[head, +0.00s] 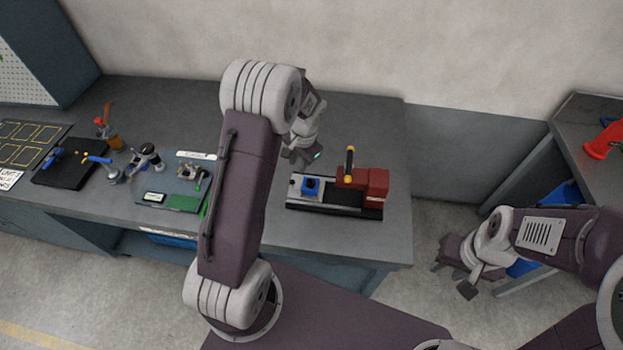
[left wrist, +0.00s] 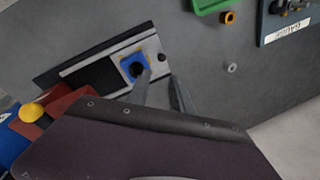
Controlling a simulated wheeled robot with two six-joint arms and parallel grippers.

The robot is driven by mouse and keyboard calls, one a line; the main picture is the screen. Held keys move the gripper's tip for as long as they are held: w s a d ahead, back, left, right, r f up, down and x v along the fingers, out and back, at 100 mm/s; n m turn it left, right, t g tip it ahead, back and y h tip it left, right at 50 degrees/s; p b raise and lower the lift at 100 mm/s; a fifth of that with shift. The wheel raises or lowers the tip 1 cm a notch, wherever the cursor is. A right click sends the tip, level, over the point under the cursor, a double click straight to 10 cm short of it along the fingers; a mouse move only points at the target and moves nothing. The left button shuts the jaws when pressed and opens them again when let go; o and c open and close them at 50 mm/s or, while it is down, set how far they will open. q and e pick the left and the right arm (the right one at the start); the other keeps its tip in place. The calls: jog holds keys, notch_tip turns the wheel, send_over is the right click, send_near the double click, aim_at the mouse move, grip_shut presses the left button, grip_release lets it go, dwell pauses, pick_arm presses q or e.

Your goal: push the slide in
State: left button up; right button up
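The slide unit sits on the bench, a dark base with a silver plate (head: 295,187) carrying a blue block (head: 311,187) with a dark centre. A red housing (head: 372,181) with an upright black-and-yellow lever stands at its right end. In the left wrist view the blue block (left wrist: 132,67) is on the silver plate and the red housing (left wrist: 58,104) is partly hidden by my wrist. My left gripper (left wrist: 162,78) has its fingers apart, close to the blue block and plate end; contact cannot be told. My right gripper (head: 452,278) hangs open and empty, right of the bench.
Left on the bench are a green board (head: 183,202), hand tools and a black mat (head: 70,165). A second bench at the right holds a red object (head: 603,142), with blue bins (head: 565,195) below. The bench's right end is clear. My left arm hides the middle.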

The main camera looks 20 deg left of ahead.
aim_at(292, 181)
pick_arm(q)
jog(key=x, duration=0.3)
jog(key=p+x, duration=0.1)
jog(key=x, duration=0.2)
jog(key=s+x, duration=0.1)
jog(key=x, duration=0.3)
jog(key=shift+w+a, duration=0.1)
jog(key=shift+a, duration=0.2)
jog(key=shift+d, duration=0.1)
grip_shut()
dwell(0.9)
